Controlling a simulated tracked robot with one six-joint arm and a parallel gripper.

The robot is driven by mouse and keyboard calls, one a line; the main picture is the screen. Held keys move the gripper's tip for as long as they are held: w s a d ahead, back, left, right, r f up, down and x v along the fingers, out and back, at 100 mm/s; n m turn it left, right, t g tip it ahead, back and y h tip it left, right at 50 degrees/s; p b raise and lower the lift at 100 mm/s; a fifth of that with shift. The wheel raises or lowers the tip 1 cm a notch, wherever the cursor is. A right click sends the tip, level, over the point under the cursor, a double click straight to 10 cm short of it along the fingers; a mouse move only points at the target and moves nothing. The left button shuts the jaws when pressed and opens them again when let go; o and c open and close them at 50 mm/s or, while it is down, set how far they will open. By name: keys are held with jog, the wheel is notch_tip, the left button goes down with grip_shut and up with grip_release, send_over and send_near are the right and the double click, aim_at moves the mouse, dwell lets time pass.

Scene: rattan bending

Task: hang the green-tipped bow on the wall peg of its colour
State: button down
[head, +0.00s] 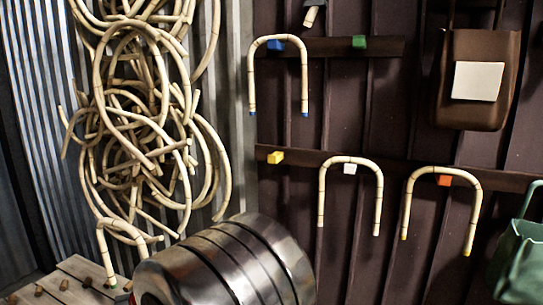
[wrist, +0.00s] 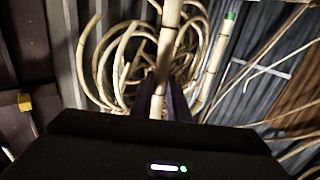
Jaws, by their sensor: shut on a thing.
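The green-tipped bow (head: 103,255) is at the lower left in the head view, its curve up and a green tip at the bottom. In the wrist view, my gripper (wrist: 160,104) is shut on one leg of this bow (wrist: 168,45); the other leg, with its green tip (wrist: 231,15), stands to the right. The gripper is hidden in the head view. The green peg (head: 359,42) is on the upper wall rail, bare, up and to the right of the bow.
A blue peg (head: 276,45) holds a blue-tipped bow (head: 305,85) left of the green peg. Bows (head: 377,200) (head: 474,215) hang on white (head: 350,169) and orange (head: 444,180) pegs below. The yellow peg (head: 276,157) is bare. Tangled rattan (head: 130,125) hangs left.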

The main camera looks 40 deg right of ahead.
jog(key=d+r+y, duration=0.1)
jog(key=d+r, duration=0.7)
jog(key=d, duration=0.1)
jog(key=s+d+r, duration=0.3)
jog(key=s+d, duration=0.1)
jog(key=d, duration=0.3)
jog(key=s+d+r, duration=0.4)
jog(key=s+d, duration=0.1)
jog(key=d, duration=0.3)
jog(key=s+d+r+h, duration=0.1)
jog(key=s+d+r, duration=0.3)
jog(key=d, duration=0.4)
jog(key=shift+s, duration=0.75)
jog(key=shift+d, duration=0.15)
jog(key=shift+w+d+f, duration=0.35)
jog(key=shift+w+d, duration=1.15)
jog(key=shift+d, duration=1.35)
jog(key=shift+w+d+f, duration=0.4)
jog(key=shift+w+d, duration=1.15)
jog(key=shift+d, duration=1.35)
jog(key=shift+w+d+f, duration=0.35)
jog(key=shift+w+d, duration=1.15)
jog(key=shift+d, duration=1.35)
jog(key=shift+f, duration=0.1)
